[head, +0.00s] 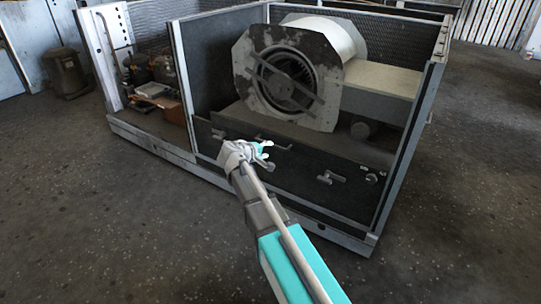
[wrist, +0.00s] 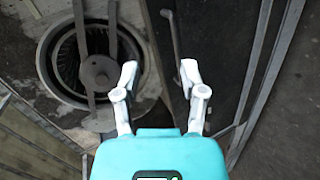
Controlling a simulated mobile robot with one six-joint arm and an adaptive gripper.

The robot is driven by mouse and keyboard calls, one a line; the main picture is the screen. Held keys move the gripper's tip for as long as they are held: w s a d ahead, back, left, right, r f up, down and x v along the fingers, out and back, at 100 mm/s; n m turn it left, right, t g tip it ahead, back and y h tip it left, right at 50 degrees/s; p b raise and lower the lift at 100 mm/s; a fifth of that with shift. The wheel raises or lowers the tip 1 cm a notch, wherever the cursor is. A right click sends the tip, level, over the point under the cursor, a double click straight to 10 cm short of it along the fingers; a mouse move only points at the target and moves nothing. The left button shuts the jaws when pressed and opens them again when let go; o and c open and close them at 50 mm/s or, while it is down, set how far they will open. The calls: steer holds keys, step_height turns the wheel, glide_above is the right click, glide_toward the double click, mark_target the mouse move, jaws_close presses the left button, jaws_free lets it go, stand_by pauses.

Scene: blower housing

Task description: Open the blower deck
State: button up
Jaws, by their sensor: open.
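The blower (head: 290,78), a round fan in a worn pale octagonal plate with a drum behind, sits inside the open metal housing (head: 182,70). A dark low front panel (head: 300,168) below it carries metal handles, one (head: 331,178) at the right and another (head: 272,142) just beyond my gripper. Which part is the deck itself is not clear. My gripper (head: 266,151) is open and empty in front of this panel.
A side bay at the left holds copper-coloured parts (head: 172,109) and other machinery. A dark cylinder (head: 66,73) stands on the floor at the far left. The housing's right corner post (head: 410,140) rises beside the panel. The floor (head: 80,220) in front is clear.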

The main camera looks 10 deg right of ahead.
steer(key=w+a+f+n+t+b, duration=0.2)
steer(key=w+a+f+b, duration=0.3)
steer(key=b, duration=0.3)
steer(key=shift+f+n+t+h+b, duration=0.3)
steer(key=shift+f+t+h, duration=0.1)
steer(key=shift+f+t, duration=0.1)
steer(key=shift+w+d, duration=0.15)
steer(key=b+x, duration=0.2)
steer(key=x, duration=1.1)
steer(key=shift+w+d+f+b, duration=0.1)
steer(key=shift+w+d+b, duration=0.15)
steer(key=shift+b, duration=0.1)
jaws_close()
